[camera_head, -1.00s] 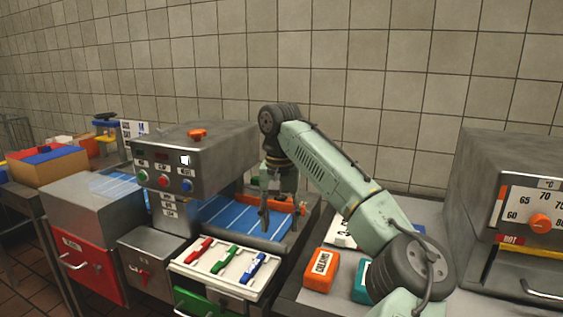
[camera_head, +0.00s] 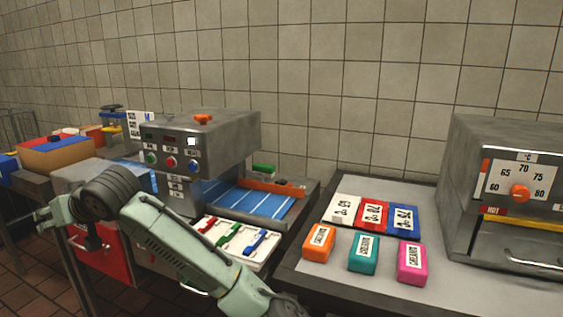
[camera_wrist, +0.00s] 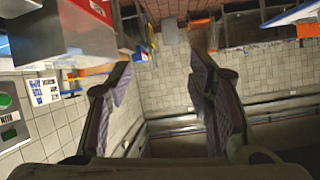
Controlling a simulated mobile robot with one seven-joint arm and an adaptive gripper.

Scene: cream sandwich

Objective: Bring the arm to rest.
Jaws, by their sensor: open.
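My gripper (camera_wrist: 160,75) shows in the wrist view with its two dark fingers spread apart and nothing between them. Tiled wall and some blurred equipment lie beyond the fingers. In the head view my pale green arm reaches from the bottom middle up to the left, in front of the press machine (camera_head: 222,132) and the red-fronted cabinet (camera_head: 101,256). Its dark wrist joint is at the left, and the fingers cannot be made out clearly there.
Orange (camera_head: 318,243), teal (camera_head: 364,253) and pink (camera_head: 412,263) blocks sit on the right counter (camera_head: 470,290), before white, red and blue cards. A dial machine (camera_head: 500,150) stands far right. A white tray (camera_head: 208,240) holds coloured levers. A blue striped bed (camera_head: 255,200) is clear.

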